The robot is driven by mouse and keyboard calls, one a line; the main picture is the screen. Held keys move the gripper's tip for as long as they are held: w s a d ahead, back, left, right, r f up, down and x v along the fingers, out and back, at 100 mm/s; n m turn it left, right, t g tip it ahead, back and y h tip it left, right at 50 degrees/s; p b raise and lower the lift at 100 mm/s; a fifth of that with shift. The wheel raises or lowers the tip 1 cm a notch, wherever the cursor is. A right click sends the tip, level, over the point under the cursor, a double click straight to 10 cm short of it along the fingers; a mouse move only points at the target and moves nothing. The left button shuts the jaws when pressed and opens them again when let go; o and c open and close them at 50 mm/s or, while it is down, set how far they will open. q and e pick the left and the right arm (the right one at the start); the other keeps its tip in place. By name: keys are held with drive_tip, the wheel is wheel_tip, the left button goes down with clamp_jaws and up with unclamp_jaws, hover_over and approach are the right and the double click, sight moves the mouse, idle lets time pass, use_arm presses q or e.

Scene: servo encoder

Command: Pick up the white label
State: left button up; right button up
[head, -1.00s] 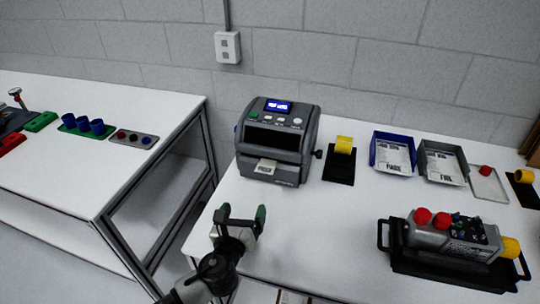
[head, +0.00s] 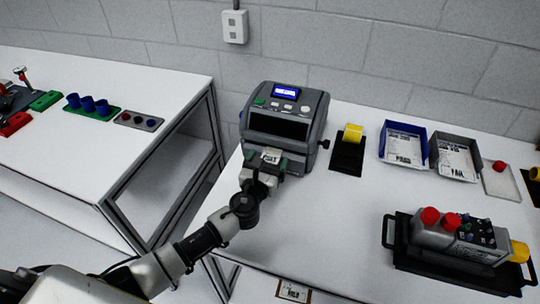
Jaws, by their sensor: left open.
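The white label (head: 271,156) with dark print sticks out of the front slot of the grey label printer (head: 284,126), which stands at the back left of the near table. My left gripper (head: 264,162) is open right at the printer's front. Its two dark green fingertips are on either side of the label. I cannot tell whether the fingers touch the label. My right gripper is not in view.
Right of the printer are a yellow roll (head: 353,133) on a black plate, a blue tray (head: 402,163) and a grey tray (head: 434,158) with labels. A grey control box (head: 455,236) with red buttons sits front right. The table's middle is clear.

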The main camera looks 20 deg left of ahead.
use_arm(q)
drive_tip(key=shift+w, duration=0.9)
drive_tip(key=shift+s, duration=0.1)
drive_tip(key=shift+c, duration=1.7)
drive_tip(key=c, duration=0.7)
drive_tip(key=shift+o, duration=0.2)
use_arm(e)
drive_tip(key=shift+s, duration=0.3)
